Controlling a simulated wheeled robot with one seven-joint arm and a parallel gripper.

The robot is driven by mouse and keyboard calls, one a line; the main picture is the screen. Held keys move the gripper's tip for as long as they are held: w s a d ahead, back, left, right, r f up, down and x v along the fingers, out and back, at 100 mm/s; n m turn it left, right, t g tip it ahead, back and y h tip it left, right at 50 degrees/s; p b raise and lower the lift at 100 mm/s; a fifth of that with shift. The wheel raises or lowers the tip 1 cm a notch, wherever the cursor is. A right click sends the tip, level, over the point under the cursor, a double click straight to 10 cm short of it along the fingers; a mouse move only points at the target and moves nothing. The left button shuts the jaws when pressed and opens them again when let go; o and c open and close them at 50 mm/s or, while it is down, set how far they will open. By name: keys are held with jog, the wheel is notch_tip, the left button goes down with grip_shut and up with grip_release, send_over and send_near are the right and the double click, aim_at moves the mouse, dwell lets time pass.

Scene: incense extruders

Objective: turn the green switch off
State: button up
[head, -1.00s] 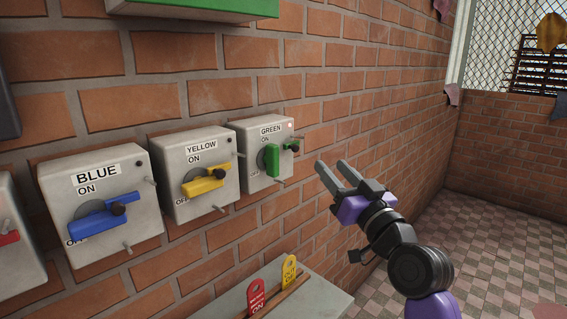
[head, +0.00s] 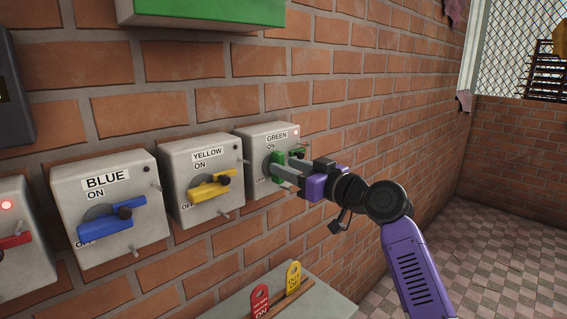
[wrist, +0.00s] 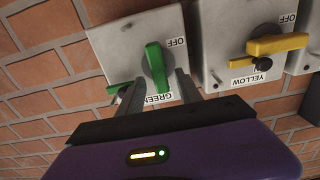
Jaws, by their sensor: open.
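The green switch is a grey box (head: 257,136) on the brick wall, labelled GREEN, with a green handle (head: 279,157) on a round dial. The handle is upright, toward the ON mark, and partly hidden by my gripper in the head view. My gripper (head: 281,173) is open at the front of this box. In the wrist view, which is upside down, the green handle (wrist: 154,60) lies between the two grey fingers (wrist: 158,85), one on each side. I cannot tell whether they touch it.
The yellow switch (head: 207,190) and blue switch (head: 108,221) are to the left, with a red switch (head: 14,241) at the edge. Red and yellow tags (head: 293,275) stand on a ledge below. Floor at right is clear.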

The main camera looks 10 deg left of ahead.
jog(key=shift+x, duration=1.05)
grip_shut()
jog(key=shift+w+d+f+m+p, duration=0.2)
jog(key=shift+m+p, duration=0.7)
jog(key=shift+m, duration=2.1)
jog(key=shift+w+d+f+m+p, duration=0.2)
jog(key=shift+m+p, duration=0.7)
jog(key=shift+m, duration=2.1)
jog(key=shift+w+f+m+p, duration=0.2)
jog(key=shift+m+p, duration=0.7)
jog(key=shift+m, duration=2.1)
jog(key=shift+s+f, duration=0.1)
jog(key=shift+f, duration=0.05)
